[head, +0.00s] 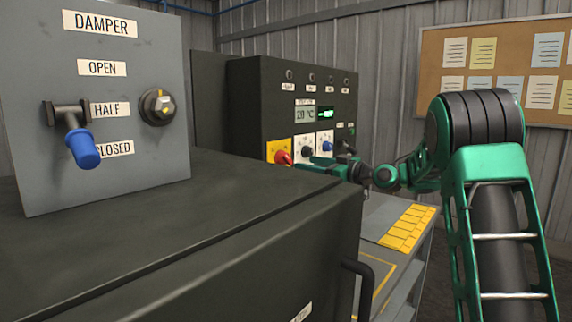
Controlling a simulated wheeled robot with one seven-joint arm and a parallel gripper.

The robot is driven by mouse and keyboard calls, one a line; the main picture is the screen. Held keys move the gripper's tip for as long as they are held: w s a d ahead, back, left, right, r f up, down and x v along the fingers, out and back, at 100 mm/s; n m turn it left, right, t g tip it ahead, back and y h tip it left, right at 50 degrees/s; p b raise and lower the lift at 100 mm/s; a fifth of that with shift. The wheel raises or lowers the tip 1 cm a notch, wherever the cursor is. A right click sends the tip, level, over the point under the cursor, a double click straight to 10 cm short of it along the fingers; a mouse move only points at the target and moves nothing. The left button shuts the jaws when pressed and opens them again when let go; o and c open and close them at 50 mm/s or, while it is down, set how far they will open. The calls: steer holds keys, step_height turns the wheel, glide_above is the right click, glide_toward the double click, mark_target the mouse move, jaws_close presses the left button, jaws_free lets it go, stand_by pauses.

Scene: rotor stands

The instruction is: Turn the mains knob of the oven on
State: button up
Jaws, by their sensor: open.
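The oven's control box (246,110) is dark and stands at the back, left of centre. A red knob (283,157) sits on a yellow plate (276,147) at its lower left; the plate's lettering is too small to read, so I cannot confirm it is the mains knob. To its right are a black knob (307,152) and a blue knob (327,146), each on a white plate. My gripper (310,167) is open, in front of the panel's lower edge, just right of the red knob. I cannot tell whether it touches the knob.
A large dark oven body (200,225) with a handle (359,280) fills the foreground. A grey damper box (160,50) with a blue-gripped lever (83,148) stands on it at left. A bench (392,278) with yellow tags (408,228) lies to the right. A corkboard (510,65) hangs behind.

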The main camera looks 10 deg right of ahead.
mark_target(289, 160)
steer(key=x, duration=0.9)
steer(key=shift+w+a, duration=0.1)
steer(key=shift+w, duration=0.05)
